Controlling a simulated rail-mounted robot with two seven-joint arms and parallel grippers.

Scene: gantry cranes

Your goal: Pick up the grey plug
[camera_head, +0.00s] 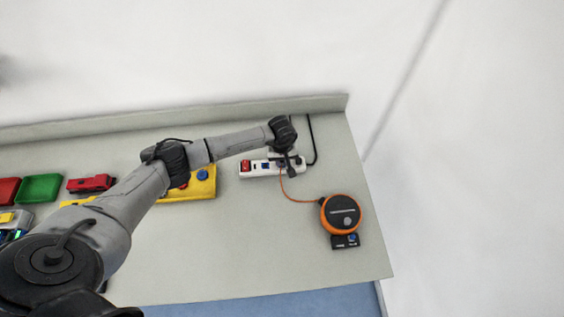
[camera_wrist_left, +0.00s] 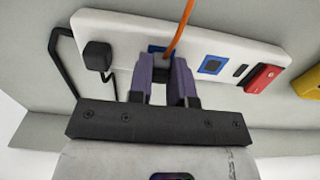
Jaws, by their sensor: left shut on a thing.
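My left gripper (camera_head: 286,162) is at the right part of a white power strip (camera_head: 258,173). In the left wrist view its two purple-grey fingers (camera_wrist_left: 161,68) are close together over the strip (camera_wrist_left: 120,28). An orange cable (camera_wrist_left: 181,28) runs down between the fingers. They are shut on the grey plug at the end of this cable; the plug itself is mostly hidden by the fingers. I cannot tell whether it is still seated in its socket. A blue socket face shows partly between the fingers. My right gripper is not in view.
The orange cable leads to a round orange-and-black device (camera_head: 341,214) at the right. The strip has a red switch (camera_wrist_left: 264,78) and a black cord (camera_head: 312,140). A yellow block (camera_head: 204,187), a red car (camera_head: 91,183) and a green tray (camera_head: 40,187) lie left.

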